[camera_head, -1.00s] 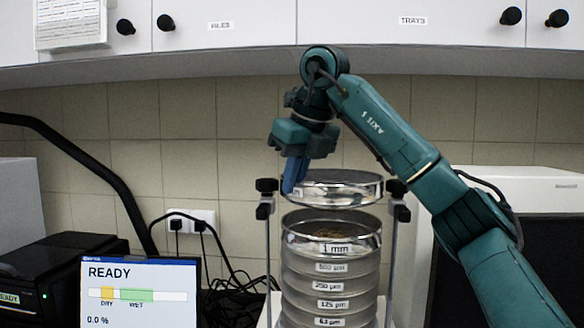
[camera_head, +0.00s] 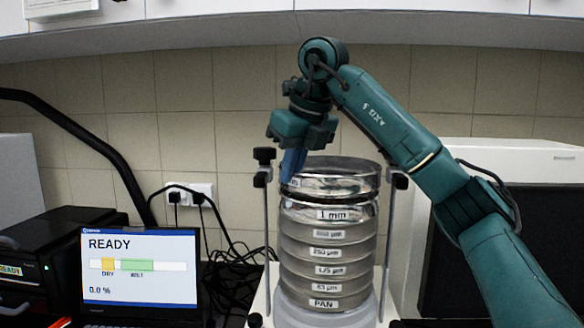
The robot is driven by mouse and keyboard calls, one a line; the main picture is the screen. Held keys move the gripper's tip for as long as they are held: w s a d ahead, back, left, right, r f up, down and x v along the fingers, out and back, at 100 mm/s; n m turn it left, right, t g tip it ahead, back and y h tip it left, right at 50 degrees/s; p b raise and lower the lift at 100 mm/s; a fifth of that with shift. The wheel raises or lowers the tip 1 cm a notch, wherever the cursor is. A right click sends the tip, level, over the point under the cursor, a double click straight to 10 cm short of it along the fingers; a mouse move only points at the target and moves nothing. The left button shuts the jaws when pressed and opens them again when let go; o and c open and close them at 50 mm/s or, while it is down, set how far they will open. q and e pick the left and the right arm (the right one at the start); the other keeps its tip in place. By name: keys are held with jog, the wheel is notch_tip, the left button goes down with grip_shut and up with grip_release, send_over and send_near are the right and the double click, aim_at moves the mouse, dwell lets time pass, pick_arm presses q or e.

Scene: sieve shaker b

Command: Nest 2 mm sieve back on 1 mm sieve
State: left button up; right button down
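The 2 mm sieve (camera_head: 345,180) is a shiny metal ring at the top of the stack, directly over the 1 mm sieve (camera_head: 350,214). Its lower edge meets the 1 mm sieve's rim; I cannot tell whether it is fully seated. Its label is mostly hidden by my blue fingers. My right gripper (camera_head: 292,166) is shut on the left side of the sieve's wall, reaching down from above. My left gripper is not in view.
Finer sieves (camera_head: 328,252) and a pan (camera_head: 324,303) stand below, between two upright clamp rods (camera_head: 266,225) with black knobs. A laptop (camera_head: 140,270) reading READY stands at left. A white-topped box (camera_head: 500,155) is at right, cabinets above.

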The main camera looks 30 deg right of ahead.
jog(key=shift+f, duration=0.3)
dwell(0.5)
dwell(0.4)
jog(key=shift+f, duration=0.25)
jog(key=c, duration=1.5)
grip_release()
jog(key=shift+c, duration=0.2)
